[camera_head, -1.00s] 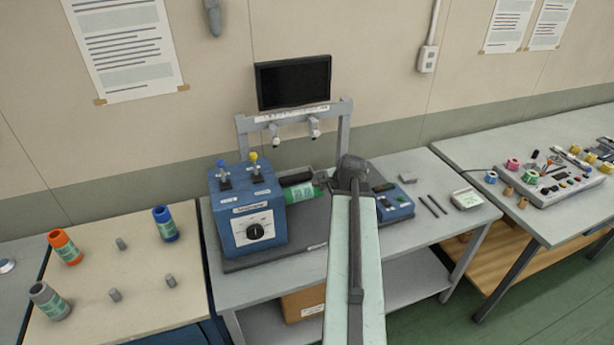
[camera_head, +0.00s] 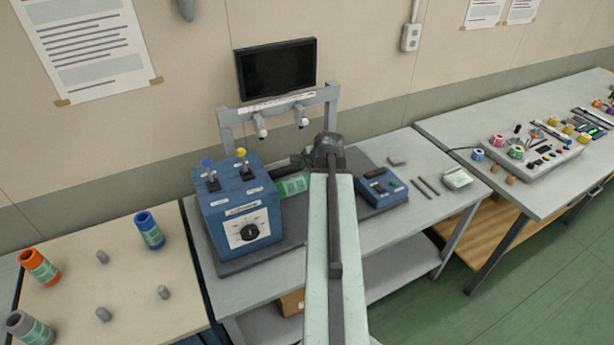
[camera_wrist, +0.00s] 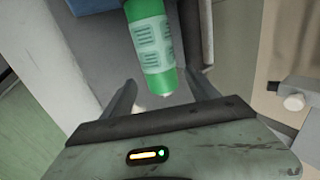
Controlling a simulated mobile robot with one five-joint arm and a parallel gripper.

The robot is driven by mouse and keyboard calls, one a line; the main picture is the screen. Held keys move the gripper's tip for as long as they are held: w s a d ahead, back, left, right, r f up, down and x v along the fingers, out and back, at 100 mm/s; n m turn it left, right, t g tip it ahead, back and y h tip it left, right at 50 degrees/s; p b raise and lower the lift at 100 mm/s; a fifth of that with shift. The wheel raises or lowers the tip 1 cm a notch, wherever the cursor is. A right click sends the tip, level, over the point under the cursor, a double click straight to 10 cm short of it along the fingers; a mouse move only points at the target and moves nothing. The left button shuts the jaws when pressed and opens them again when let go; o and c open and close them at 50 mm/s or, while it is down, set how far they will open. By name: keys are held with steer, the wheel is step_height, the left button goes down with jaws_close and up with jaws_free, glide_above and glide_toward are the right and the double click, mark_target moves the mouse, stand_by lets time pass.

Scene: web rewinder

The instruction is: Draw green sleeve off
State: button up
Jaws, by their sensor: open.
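The green sleeve (camera_head: 293,185) lies level at the right side of the blue rewinder box (camera_head: 240,215). In the wrist view the sleeve (camera_wrist: 152,45) comes down from the top, with pale label panels and its free end near the jaws. My gripper (camera_wrist: 163,95) is open, with one finger on each side of that end and gaps visible between fingers and sleeve. Whether the sleeve reaches between the fingertips in depth is hard to tell. In the head view my arm hides most of my gripper.
A tan table at left holds an orange spool (camera_head: 40,267), a blue spool (camera_head: 150,230), a grey spool (camera_head: 30,330) and several short grey pegs. A grey frame (camera_head: 226,130) stands behind the sleeve. A blue control box (camera_head: 382,187) sits to the right.

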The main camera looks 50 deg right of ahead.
mark_target(306, 179)
steer(key=b+x, duration=0.5)
steer(key=x, duration=0.2)
steer(key=shift+s+f+b, duration=0.1)
steer(key=shift+f+b, duration=0.1)
steer(key=shift+b, duration=0.15)
steer(key=shift+r, duration=0.15)
steer(key=shift+c, duration=0.3)
jaws_close()
